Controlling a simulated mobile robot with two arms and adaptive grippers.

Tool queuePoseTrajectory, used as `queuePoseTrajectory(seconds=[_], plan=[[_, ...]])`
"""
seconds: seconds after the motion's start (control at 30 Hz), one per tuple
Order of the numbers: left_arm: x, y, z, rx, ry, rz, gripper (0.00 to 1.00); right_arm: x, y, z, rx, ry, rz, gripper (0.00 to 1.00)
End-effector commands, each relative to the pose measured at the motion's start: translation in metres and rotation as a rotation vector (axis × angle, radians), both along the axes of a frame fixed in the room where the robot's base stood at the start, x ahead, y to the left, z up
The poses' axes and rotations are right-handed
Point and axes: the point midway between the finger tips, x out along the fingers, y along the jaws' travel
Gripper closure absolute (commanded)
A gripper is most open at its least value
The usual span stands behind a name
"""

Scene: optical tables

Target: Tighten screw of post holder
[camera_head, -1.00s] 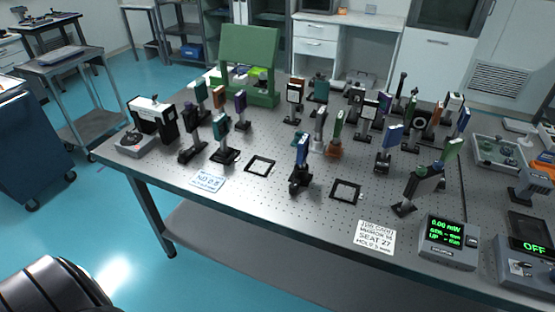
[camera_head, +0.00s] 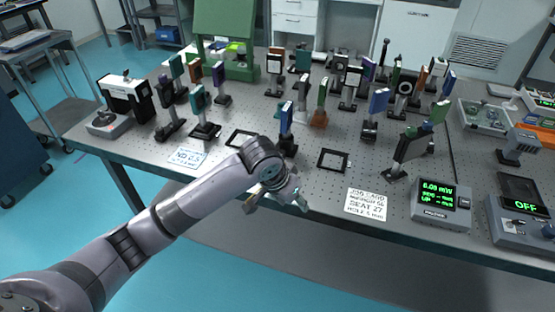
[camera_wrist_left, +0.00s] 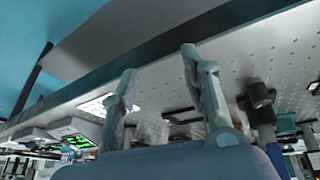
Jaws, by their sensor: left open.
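A post holder (camera_head: 287,143) with a dark base stands near the front middle of the table and carries a blue-framed optic (camera_head: 286,118). My left forearm partly covers its foot, and its screw is too small to make out in the head view. My left gripper (camera_head: 277,203) is open and empty at the table's front edge, in front of this holder and apart from it. In the left wrist view, the open fingers (camera_wrist_left: 158,62) have nothing between them, and a dark post-like part with a round end (camera_wrist_left: 260,98) is to their right. My right gripper is not in view.
Two black square frames lie on the perforated table, one left (camera_head: 241,137) and one right (camera_head: 333,160) of the holder. A white label card (camera_head: 366,204) and a meter with green digits (camera_head: 441,204) are at right. Several other mounted optics crowd the table behind.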

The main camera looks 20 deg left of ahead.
Motion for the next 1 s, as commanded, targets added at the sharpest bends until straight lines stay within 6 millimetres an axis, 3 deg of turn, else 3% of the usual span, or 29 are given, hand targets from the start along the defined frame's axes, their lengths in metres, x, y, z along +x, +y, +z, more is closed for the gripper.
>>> queuePoseTrajectory(seconds=[0.3, 0.4, 0.53, 0.73, 1.0], plan=[[0.064, 0.057, 0.091, 0.077, -0.001, 0.155, 0.58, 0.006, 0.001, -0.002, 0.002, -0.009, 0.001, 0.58], [0.075, 0.075, 0.118, 0.085, 0.002, 0.215, 0.58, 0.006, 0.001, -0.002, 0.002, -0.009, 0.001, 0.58], [0.081, 0.089, 0.138, 0.087, 0.006, 0.263, 0.58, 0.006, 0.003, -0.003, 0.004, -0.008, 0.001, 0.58], [0.087, 0.093, 0.134, 0.086, 0.011, 0.281, 0.58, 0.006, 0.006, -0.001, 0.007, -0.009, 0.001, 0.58], [0.107, 0.091, 0.085, 0.087, 0.012, 0.279, 0.58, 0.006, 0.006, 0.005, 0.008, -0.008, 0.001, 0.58]])
